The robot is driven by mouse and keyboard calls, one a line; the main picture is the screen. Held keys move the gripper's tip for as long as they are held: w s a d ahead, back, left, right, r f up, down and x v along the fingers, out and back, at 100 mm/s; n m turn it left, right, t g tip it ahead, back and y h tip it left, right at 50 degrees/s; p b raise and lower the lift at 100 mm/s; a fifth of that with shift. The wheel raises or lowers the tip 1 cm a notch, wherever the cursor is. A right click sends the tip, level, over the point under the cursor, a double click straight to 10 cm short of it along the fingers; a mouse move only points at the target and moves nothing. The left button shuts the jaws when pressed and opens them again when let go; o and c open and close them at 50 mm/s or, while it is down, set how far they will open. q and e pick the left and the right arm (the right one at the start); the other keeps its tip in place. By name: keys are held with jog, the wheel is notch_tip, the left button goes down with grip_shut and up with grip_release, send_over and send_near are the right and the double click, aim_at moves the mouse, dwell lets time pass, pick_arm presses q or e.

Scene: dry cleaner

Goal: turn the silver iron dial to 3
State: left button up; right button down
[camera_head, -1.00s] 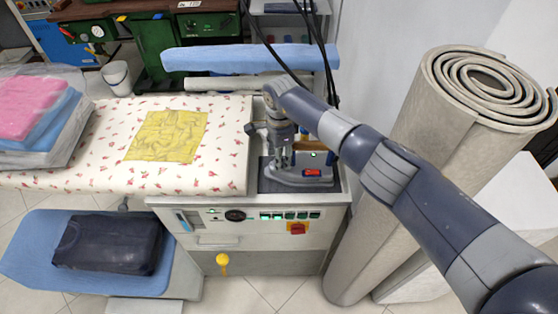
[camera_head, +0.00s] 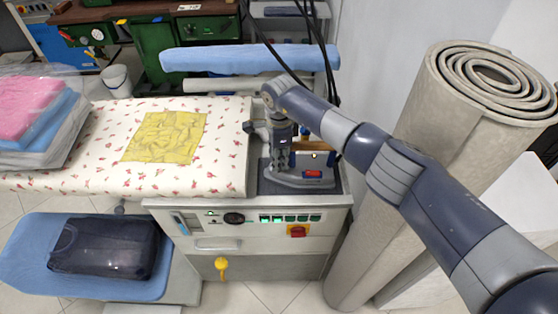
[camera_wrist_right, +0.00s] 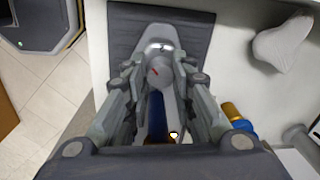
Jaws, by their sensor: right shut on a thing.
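The silver iron (camera_head: 295,180) rests on a dark grey pad (camera_head: 265,187) at the right end of the ironing station. Its pointed end faces up in the right wrist view (camera_wrist_right: 160,38), with a dark blue handle (camera_wrist_right: 156,115) running back between my fingers. The round grey dial (camera_wrist_right: 158,74) with a short red mark sits on the iron's front part. My right gripper (camera_head: 282,165) points down over the iron. In the right wrist view its fingertips (camera_wrist_right: 159,78) are closed in on both sides of the dial. Numbers on the dial are too small to read. My left gripper is out of view.
A flowered ironing board (camera_head: 85,160) with a yellow cloth (camera_head: 165,137) lies left of the iron. A control panel (camera_head: 250,218) is below it. Black cables hang behind the iron. A rolled grey carpet (camera_head: 400,200) stands close on the right, under my arm.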

jog(key=shift+f+m+b, duration=0.2)
jog(key=shift+m+b, duration=0.35)
jog(key=shift+m, duration=0.25)
jog(key=shift+r+m+b, duration=0.15)
jog(key=shift+m+b, duration=0.2)
jog(key=shift+m, duration=0.45)
jog(key=c, duration=1.3)
grip_release()
